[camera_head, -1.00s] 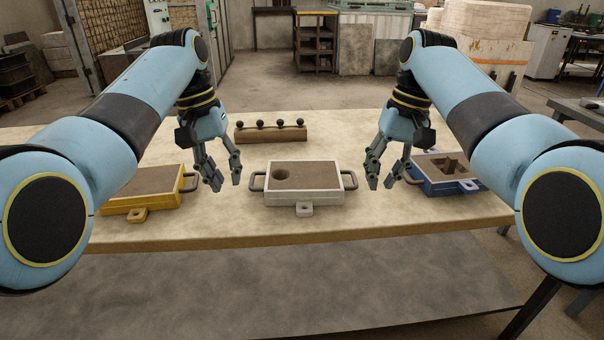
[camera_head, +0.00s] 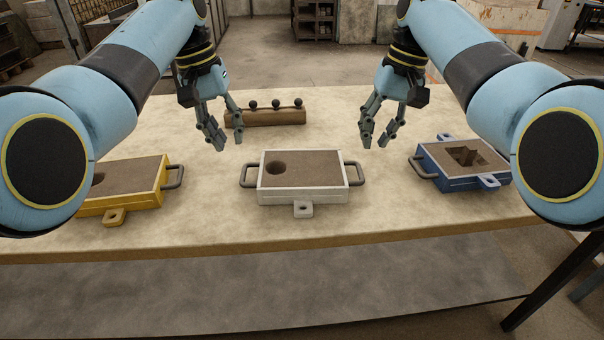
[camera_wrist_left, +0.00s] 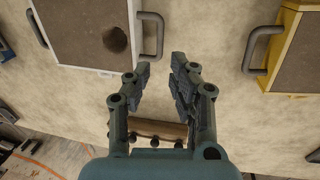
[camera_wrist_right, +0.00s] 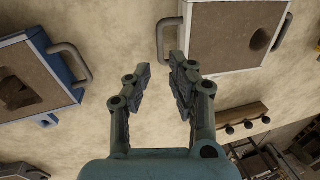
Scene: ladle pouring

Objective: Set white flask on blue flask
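The white flask (camera_head: 303,197) is a shallow frame filled with brown sand, with a round hole at its left and a grey handle at each side. It lies on the middle of the table. The blue flask (camera_head: 455,183) lies to its right, with an irregular cavity in its sand. My left gripper (camera_head: 217,143) hangs open and empty above the table, behind and left of the white flask. My right gripper (camera_head: 374,141) hangs open and empty, behind and right of it. The white flask also shows in the left wrist view (camera_wrist_left: 76,62) and the right wrist view (camera_wrist_right: 186,62).
A yellow flask (camera_head: 137,201) lies at the left of the table, partly hidden by my left arm. A wooden block (camera_head: 268,117) with several dark knobs lies behind the white flask. Bare tabletop separates the white and blue flasks.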

